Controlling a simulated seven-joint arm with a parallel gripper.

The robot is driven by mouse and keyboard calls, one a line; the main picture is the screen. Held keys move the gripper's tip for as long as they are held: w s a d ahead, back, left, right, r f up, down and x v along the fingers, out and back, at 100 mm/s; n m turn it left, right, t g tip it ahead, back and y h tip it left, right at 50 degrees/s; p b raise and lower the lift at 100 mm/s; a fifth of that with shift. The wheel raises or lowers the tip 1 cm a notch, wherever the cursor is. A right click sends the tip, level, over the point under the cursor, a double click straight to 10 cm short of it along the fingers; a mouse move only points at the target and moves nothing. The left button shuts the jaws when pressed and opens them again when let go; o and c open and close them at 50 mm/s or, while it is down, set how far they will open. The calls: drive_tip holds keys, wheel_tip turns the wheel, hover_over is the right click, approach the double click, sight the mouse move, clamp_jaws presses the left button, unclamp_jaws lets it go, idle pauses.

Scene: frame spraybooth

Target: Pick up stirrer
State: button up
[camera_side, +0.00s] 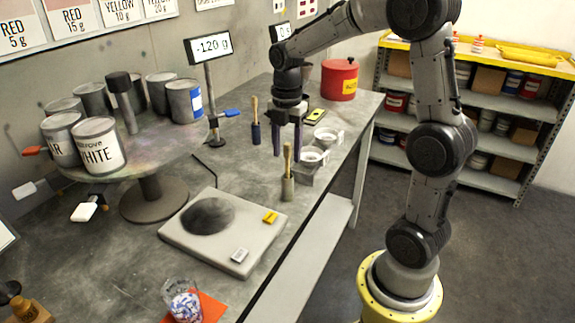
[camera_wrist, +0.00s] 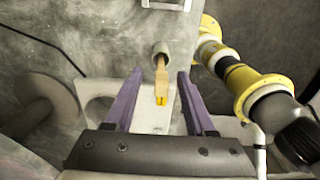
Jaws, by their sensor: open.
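A wooden stick (camera_side: 287,158), which looks like the stirrer, stands upright in a small grey cylinder (camera_side: 287,188) near the table's front edge. In the wrist view the stick (camera_wrist: 161,76) shows end-on between my fingers, with its grey cylinder (camera_wrist: 160,49) beyond. A second wooden-handled tool (camera_side: 255,108) with a dark blue lower part stands farther back, left of my gripper. My gripper (camera_side: 287,154) points down behind the stick in the side view. Its purple fingers are spread and empty, and they also show in the wrist view (camera_wrist: 160,74). I cannot tell whether they touch anything.
A scale (camera_side: 245,235) with a dark round plate lies in front. A round stand (camera_side: 130,155) carries several cans on the left. A red canister (camera_side: 340,78) and a display post (camera_side: 213,100) stand behind.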

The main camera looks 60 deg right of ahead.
sight(287, 172)
drive_tip(key=shift+f, duration=1.85)
clamp_jaws()
